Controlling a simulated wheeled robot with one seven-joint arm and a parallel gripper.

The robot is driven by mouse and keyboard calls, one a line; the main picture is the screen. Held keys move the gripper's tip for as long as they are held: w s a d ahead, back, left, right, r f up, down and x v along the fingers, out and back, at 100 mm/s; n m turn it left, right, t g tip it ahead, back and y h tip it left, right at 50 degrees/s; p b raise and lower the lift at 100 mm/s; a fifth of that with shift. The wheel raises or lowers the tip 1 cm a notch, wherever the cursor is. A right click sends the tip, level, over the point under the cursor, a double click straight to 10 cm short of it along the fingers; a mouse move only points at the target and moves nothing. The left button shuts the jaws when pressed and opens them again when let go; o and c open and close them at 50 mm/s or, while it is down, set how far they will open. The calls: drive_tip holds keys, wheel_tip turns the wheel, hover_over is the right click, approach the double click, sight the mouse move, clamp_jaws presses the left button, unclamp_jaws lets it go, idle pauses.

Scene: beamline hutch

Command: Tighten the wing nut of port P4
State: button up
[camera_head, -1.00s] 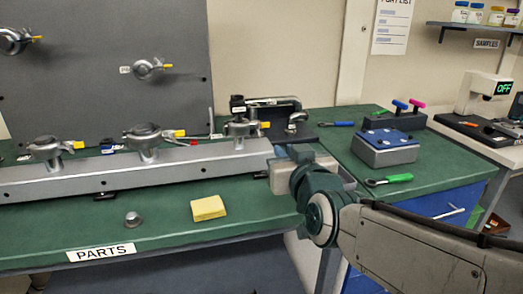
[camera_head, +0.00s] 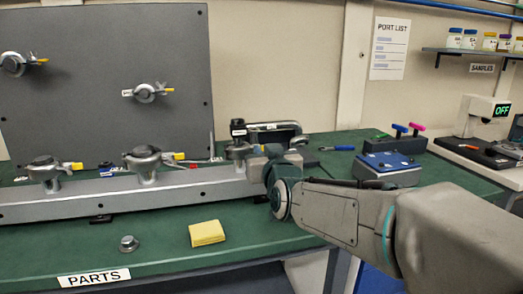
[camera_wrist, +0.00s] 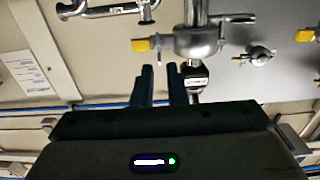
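Three clamped ports stand on the grey rail: left (camera_head: 45,172), middle (camera_head: 146,163) and right (camera_head: 238,152). Two more clamps, upper left (camera_head: 14,64) and right (camera_head: 146,92), are on the upright panel. I cannot read which port is P4. My gripper (camera_head: 263,160) is beside the right rail port and hides its wing nut in the head view. In the wrist view, a clamp (camera_wrist: 198,42) with a yellow-tipped wing nut (camera_wrist: 140,44) lies just beyond my gripper (camera_wrist: 162,68). The two fingers are apart with nothing visible between them.
The rail (camera_head: 110,197) lies along the green bench. A yellow pad (camera_head: 207,233) and a small metal part (camera_head: 128,243) lie in front of it. A black fixture (camera_head: 275,132) stands behind the right port.

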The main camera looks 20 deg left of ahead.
drive_tip(key=shift+x, duration=1)
clamp_jaws()
